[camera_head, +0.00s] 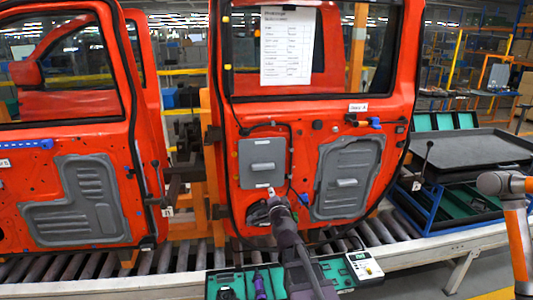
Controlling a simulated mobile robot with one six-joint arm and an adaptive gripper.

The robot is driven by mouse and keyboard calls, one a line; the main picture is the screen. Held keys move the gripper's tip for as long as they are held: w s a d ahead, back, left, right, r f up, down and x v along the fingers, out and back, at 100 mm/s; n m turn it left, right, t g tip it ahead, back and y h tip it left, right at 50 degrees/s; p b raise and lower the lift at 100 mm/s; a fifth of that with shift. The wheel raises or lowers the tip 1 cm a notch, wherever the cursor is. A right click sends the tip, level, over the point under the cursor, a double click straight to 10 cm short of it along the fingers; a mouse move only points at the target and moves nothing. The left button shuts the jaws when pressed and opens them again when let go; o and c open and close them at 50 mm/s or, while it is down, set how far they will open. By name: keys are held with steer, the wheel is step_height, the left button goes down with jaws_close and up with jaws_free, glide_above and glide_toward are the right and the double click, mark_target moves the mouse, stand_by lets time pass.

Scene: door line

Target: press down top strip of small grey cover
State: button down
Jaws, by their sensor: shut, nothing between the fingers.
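The small grey cover (261,157) is a roughly square panel on the red door (310,122) in the middle of the view. Its top strip (261,142) shows clear of my arm, with a small dark mark near the middle. My gripper (271,191) is shut and empty, in front of the door at the cover's lower edge, well below the top strip. I cannot tell whether its tip touches the cover or the door. My gripper hides a little of the door below the cover.
A larger grey ribbed panel (347,178) is right of the cover. A black cable runs around the small cover. A paper sheet (287,47) hangs above. Another red door (60,130) stands left. A tool tray (240,284) lies below, and a roller conveyor (180,258) runs under the doors.

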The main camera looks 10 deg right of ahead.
steer(key=w+r+n+p, duration=0.1)
steer(key=w+r+n, duration=0.1)
steer(key=n, duration=0.2)
steer(key=n+p, duration=0.8)
steer(key=n, duration=1.9)
glide_toward(262, 142)
steer(key=shift+s+d, duration=0.1)
steer(key=shift+s, duration=0.5)
steer(key=shift+w, duration=3.9)
steer(key=shift+w, duration=0.75)
